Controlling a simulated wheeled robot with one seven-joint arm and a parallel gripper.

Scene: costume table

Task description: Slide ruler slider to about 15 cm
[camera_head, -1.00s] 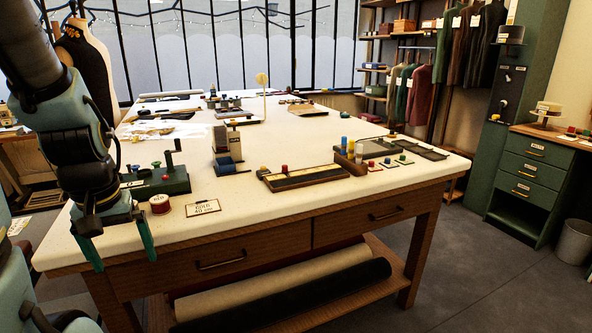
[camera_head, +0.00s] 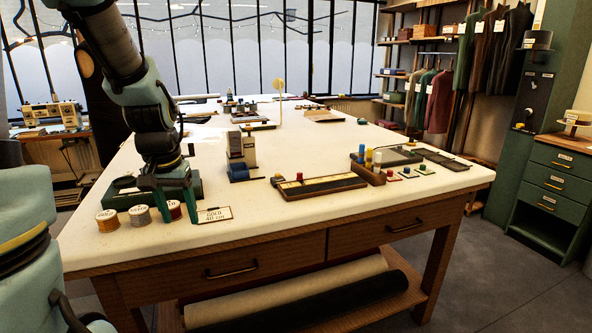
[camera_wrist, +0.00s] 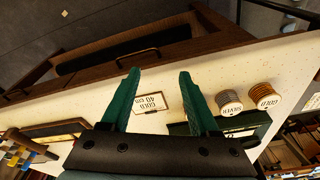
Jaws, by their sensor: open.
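The ruler (camera_head: 330,186) is a long dark strip in a wooden frame near the table's front edge, right of the middle in the head view. A small red knob, seemingly its slider (camera_head: 299,177), stands near its left end; scale marks are too small to read. Part of the ruler shows at the left of the wrist view (camera_wrist: 48,130). My gripper (camera_head: 179,220) is open and empty, fingers pointing down above the table's front left, well left of the ruler. Its two green fingers also show spread in the wrist view (camera_wrist: 160,72).
A green device (camera_head: 125,193) is behind. A block stand (camera_head: 241,155) stands between my gripper and the ruler.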

